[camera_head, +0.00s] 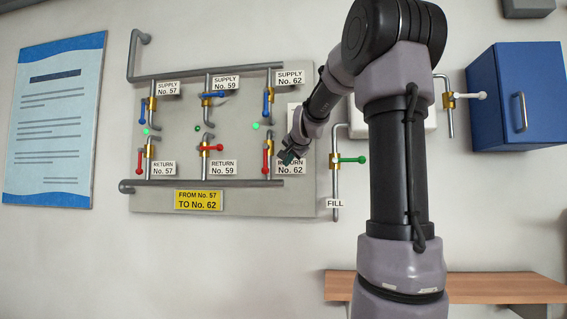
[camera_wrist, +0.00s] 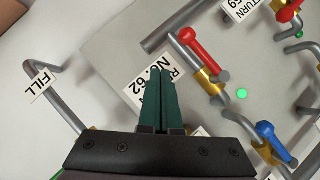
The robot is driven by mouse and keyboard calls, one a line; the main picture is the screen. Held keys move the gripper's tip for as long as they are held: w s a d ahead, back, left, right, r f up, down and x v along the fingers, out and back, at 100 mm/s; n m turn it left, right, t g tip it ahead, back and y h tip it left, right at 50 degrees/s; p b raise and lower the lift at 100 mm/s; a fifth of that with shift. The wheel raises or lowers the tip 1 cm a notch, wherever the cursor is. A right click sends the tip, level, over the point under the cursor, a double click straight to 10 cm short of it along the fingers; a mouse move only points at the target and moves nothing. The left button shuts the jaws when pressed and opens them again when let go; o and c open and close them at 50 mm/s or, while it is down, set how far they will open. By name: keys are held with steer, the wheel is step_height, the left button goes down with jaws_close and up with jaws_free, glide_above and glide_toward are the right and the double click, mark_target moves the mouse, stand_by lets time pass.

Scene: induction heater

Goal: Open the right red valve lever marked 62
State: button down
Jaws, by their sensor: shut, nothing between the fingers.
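The red valve lever of return 62 (camera_head: 266,156) hangs along its vertical pipe at the lower right of the grey panel. In the wrist view this red lever (camera_wrist: 194,50) lies along the pipe, joined to a brass valve body (camera_wrist: 209,82). The "RETURN No. 62" label (camera_wrist: 150,84) is partly hidden behind my fingers. My gripper (camera_head: 288,156) is just right of the red lever in the head view. In the wrist view my gripper (camera_wrist: 160,70) has its dark green fingers together with nothing between them, apart from the lever, over the label.
The blue supply 62 lever (camera_head: 266,103) is above; in the wrist view a blue lever (camera_wrist: 272,139) shows at lower right. The FILL pipe (camera_head: 336,185) with a green lever (camera_head: 352,160) stands to the right. A wooden shelf (camera_head: 480,287) and blue cabinet (camera_head: 515,97) are further right.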

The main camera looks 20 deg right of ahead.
steer(key=shift+s, duration=2.8)
steer(key=s+a+f+n+g+y, duration=0.1)
steer(key=s+a+f+n+g, duration=0.1)
steer(key=s+a+f, duration=0.3)
steer(key=s+a+f+n+g+y, duration=0.1)
steer(key=s+a+f, duration=0.4)
steer(key=s, duration=0.8)
steer(key=s+a+f+n+g+y, duration=0.1)
steer(key=s+a+f+n+g, duration=0.2)
steer(key=s+f, duration=0.6)
steer(key=a+n, duration=0.2)
steer(key=a, duration=0.1)
steer(key=shift+s+y, duration=0.15)
steer(key=shift+y, duration=0.25)
